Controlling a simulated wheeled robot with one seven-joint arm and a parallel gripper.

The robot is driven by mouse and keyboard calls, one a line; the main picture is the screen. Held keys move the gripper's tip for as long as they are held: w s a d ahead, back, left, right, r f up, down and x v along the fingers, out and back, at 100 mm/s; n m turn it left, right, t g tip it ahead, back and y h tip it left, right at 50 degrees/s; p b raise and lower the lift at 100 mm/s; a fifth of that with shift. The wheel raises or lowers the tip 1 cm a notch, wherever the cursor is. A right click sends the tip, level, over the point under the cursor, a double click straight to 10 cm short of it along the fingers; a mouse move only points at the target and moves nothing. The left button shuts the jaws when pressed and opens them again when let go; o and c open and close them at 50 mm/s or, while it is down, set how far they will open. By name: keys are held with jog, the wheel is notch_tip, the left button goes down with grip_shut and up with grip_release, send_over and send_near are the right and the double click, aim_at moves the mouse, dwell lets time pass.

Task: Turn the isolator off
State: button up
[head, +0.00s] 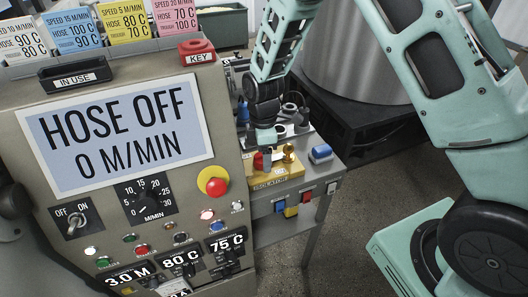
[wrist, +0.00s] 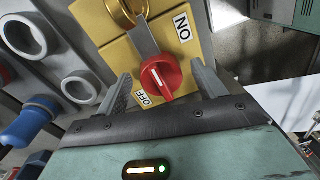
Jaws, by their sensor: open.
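The isolator is a yellow box (head: 288,171) with a red rotary knob (head: 261,161) on the side table in the head view. In the wrist view the red knob (wrist: 160,76) shows a white line, with an ON label (wrist: 182,27) above right and an OFF label (wrist: 143,99) below left. I cannot tell which label the line points to. A brass padlock (head: 289,152) sits beside the knob. My gripper (wrist: 160,72) is open, with one finger on each side of the knob; contact is not clear. In the head view my gripper (head: 264,139) partly hides the isolator.
The control panel (head: 228,128) stands left, with a display (head: 120,130) reading HOSE OFF, 0 M/MIN. Grey rings (wrist: 80,87) and a blue connector (wrist: 27,126) lie left in the wrist view. Open floor (head: 350,200) is at right.

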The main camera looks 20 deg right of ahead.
jog(key=shift+f, duration=0.1)
jog(key=c, duration=1.4)
jog(key=n, duration=0.4)
jog(key=shift+w+n, duration=0.1)
jog(key=shift+n, duration=0.3)
jog(key=n+p, duration=0.2)
jog(key=n, duration=0.2)
jog(key=shift+w+a+n+h, duration=0.1)
jog(key=shift+n+h, duration=0.2)
jog(key=n+p, duration=0.2)
jog(key=n, duration=0.2)
jog(key=shift+a, duration=0.1)
jog(key=shift+n+t+p, duration=0.3)
jog(key=shift+n+p, duration=0.75)
jog(key=shift+n, duration=1.15)
